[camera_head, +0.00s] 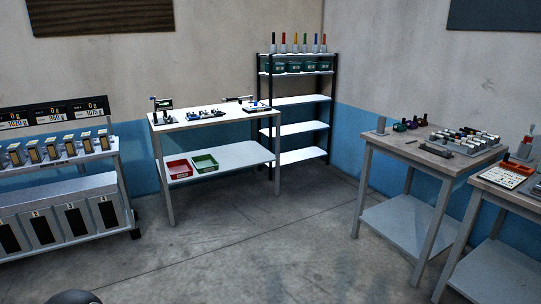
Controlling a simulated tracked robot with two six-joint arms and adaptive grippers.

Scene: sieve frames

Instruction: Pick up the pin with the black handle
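A row of several upright pins with coloured handles stands on top of the dark-framed shelf rack (295,73) in the back corner. The leftmost pin (273,39) looks dark, perhaps black, but it is too small to be sure of the colour. The others look red, orange, yellow, blue and green. The pins are far across the room. Neither my left nor my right gripper shows in this view.
A white workbench (215,119) with small tools stands left of the rack, with a red bin (178,169) and a green bin (204,163) below. A dispenser stand (60,180) is at left. Two tables (400,150) stand at right. The middle floor (270,240) is clear.

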